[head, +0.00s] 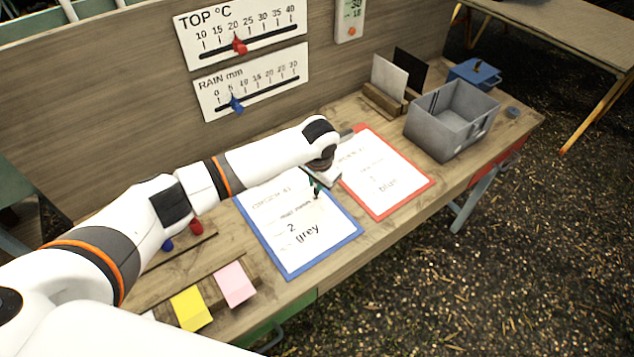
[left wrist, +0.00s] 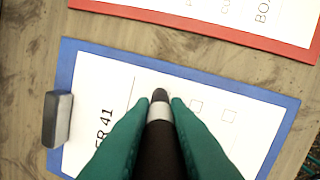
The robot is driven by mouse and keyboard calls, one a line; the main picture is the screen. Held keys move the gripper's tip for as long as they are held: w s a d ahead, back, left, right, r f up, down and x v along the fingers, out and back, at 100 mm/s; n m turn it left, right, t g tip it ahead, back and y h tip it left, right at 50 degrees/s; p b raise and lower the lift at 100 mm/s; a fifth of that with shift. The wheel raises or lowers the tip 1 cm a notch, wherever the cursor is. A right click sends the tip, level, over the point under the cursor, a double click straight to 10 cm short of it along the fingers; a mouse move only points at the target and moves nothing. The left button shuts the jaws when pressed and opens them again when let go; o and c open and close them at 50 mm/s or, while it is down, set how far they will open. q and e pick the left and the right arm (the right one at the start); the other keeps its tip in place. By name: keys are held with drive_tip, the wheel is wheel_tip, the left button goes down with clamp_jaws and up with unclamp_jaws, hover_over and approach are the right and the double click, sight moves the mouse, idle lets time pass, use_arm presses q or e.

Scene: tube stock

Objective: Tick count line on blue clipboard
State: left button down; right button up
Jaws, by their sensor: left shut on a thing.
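The blue clipboard (head: 326,256) lies flat on the wooden bench, with a white sheet that reads "2" and "grey". It also shows in the left wrist view (left wrist: 250,94), with its dark clip (left wrist: 57,118) at the left and small printed boxes (left wrist: 197,106) on the sheet. My left gripper (head: 317,190) is over the upper right part of this sheet. Its green fingers (left wrist: 160,112) are shut on a dark pen (left wrist: 162,148) with a pale band. The pen's far end overlaps the sheet near the boxes; I cannot tell whether it touches. My right gripper is out of view.
A red clipboard (head: 410,204), its sheet reading "blue", lies just right. A grey bin (head: 440,140) and blue box (head: 473,73) stand farther right. Yellow (head: 191,309) and pink (head: 235,285) pads lie at front left. Gauge boards hang on the back wall.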

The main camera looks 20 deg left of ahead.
use_arm(q)
drive_tip(key=shift+p, duration=0.45)
idle(0.6)
drive_tip(key=shift+r, duration=0.1)
drive_tip(key=shift+w+p+v, duration=0.15)
drive_tip(key=shift+p+v, duration=0.55)
drive_tip(key=shift+p, duration=0.3)
drive_tip(key=shift+w+p+v, duration=0.1)
drive_tip(key=shift+p+v, duration=0.6)
drive_tip(key=shift+p, duration=0.3)
drive_tip(key=shift+a+r, duration=0.1)
drive_tip(key=shift+r, duration=0.05)
